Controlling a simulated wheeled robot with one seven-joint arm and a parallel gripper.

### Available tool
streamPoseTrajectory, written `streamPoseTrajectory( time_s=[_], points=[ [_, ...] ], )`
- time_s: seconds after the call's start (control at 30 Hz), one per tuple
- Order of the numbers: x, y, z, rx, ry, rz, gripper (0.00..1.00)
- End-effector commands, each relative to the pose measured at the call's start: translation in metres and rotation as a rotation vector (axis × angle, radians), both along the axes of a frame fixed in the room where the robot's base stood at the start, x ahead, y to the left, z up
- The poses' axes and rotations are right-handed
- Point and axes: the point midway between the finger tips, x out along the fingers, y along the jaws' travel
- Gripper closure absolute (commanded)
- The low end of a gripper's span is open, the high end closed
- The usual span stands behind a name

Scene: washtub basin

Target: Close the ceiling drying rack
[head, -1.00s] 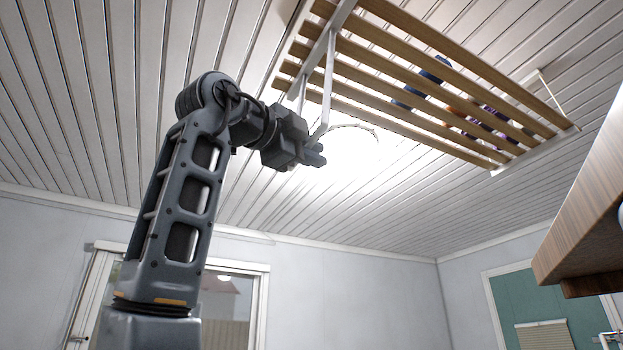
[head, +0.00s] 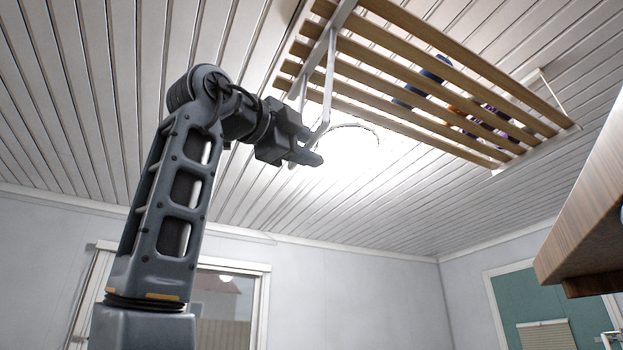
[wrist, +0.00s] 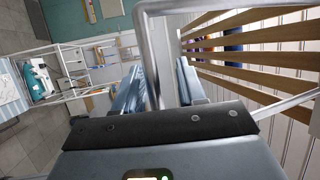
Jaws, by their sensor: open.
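The ceiling drying rack (head: 400,55) hangs lowered below the ceiling, with wooden slats and a pale metal frame. Its slats (wrist: 250,58) fill the upper right of the wrist view. A pale metal handle bar (head: 329,85) hangs down from the rack's near end. My gripper (head: 312,159) is at the lower end of this bar. In the wrist view the open fingers (wrist: 163,85) stand on either side of the bar (wrist: 152,50), which runs between them. I cannot tell whether either finger touches it.
Several dark and coloured items (head: 430,75) show through the slats. A round bright lamp (head: 345,150) is on the ceiling behind my gripper. A wooden cabinet edge (head: 590,215) juts in at the right. A white shelf stand (wrist: 60,75) stands on the floor below.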

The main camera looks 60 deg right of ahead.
Motion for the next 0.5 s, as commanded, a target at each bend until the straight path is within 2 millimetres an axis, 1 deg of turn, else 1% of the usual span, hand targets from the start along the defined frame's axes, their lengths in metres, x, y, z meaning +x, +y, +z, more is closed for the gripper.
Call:
streamPoseTrajectory(
  time_s=[0.1,0.3,0.4,0.5],
  points=[
    [0.004,0.020,-0.006,-0.002,0.000,0.003,0.60],
    [0.010,0.049,-0.010,-0.002,0.000,0.002,0.60],
    [0.012,0.058,-0.011,-0.002,0.001,0.002,0.60],
    [0.012,0.062,-0.011,-0.002,0.001,0.001,0.60]
  ],
)
